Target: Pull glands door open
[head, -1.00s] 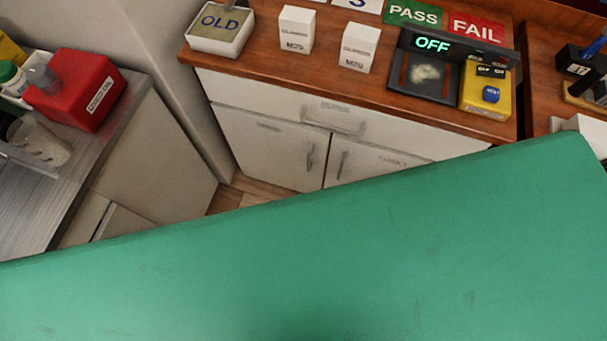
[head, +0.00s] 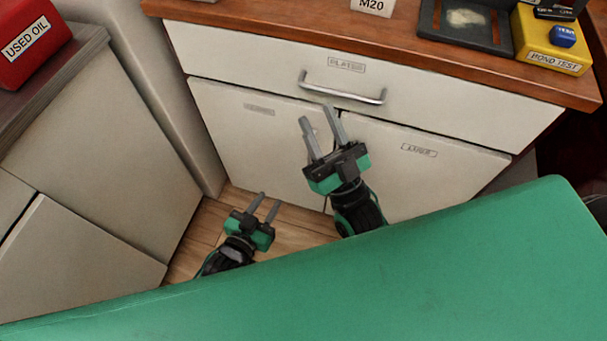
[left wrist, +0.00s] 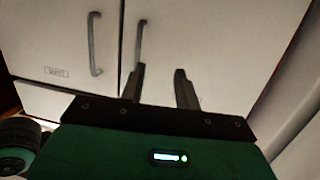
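The glands door (head: 240,140), cream with a small blurred label, is the left of two cabinet doors and is shut. My left gripper (head: 269,198) is open and empty, low in front of this door. In the left wrist view two upright bar handles flank the door gap; the glands door's handle (left wrist: 140,42) appears just beyond one fingertip of the open left gripper (left wrist: 159,68), apart from it. My right gripper (head: 317,115) has its fingers spread near the doors' upper inner corners, hiding the handles there. I cannot tell whether it touches anything.
The lugs door (head: 440,175) is shut at the right. A drawer with a bar handle (head: 342,92) sits above both doors, under the wooden counter (head: 260,20). A green surface (head: 330,290) fills the foreground. A grey cabinet (head: 100,150) stands left; some wooden floor (head: 200,225) is clear.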

